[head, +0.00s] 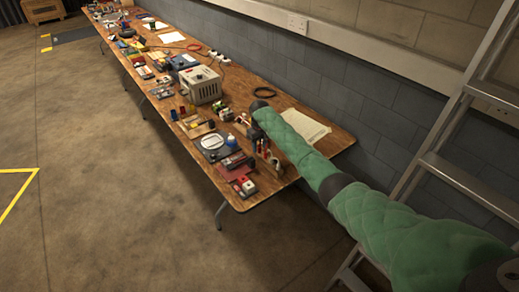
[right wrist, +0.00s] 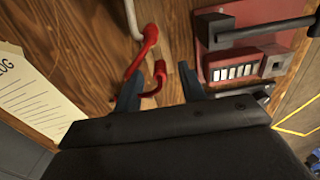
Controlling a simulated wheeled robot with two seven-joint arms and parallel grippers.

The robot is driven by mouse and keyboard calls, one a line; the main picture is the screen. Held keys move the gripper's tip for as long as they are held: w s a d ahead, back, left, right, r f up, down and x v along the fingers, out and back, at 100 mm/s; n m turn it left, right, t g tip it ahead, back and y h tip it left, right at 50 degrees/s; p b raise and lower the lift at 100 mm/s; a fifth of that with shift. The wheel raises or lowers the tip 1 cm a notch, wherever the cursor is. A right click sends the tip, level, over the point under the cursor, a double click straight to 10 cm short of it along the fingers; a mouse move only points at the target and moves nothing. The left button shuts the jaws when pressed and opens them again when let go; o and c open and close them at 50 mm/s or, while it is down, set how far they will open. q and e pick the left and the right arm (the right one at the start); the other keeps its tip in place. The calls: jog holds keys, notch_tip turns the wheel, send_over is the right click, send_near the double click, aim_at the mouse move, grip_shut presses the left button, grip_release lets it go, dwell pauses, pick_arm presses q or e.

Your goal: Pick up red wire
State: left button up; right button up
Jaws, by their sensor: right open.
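In the right wrist view the red wire (right wrist: 140,60) lies over the brown wooden table top, with one thick red end joined to a whitish cable. A second red end (right wrist: 160,70) curves down between the fingers. My right gripper (right wrist: 160,88) is open, its two dark fingers on either side of this lower red end. I cannot tell whether either finger touches it. In the head view my green-sleeved right arm reaches over the near end of the table, and the small items around its wrist hide the wire there. My left gripper is not in view.
The long wooden table (head: 335,140) is crowded with tools and parts. A white-grey box (head: 201,85) stands mid-table. A paper sheet (head: 305,126) lies near the wall; a red device (right wrist: 245,62) sits right of the fingers. A ladder (head: 455,170) leans at the right. Open floor is left.

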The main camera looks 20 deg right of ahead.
jog(key=shift+f, duration=0.25)
jog(key=shift+c, duration=0.4)
grip_shut()
jog(key=shift+r, duration=0.2)
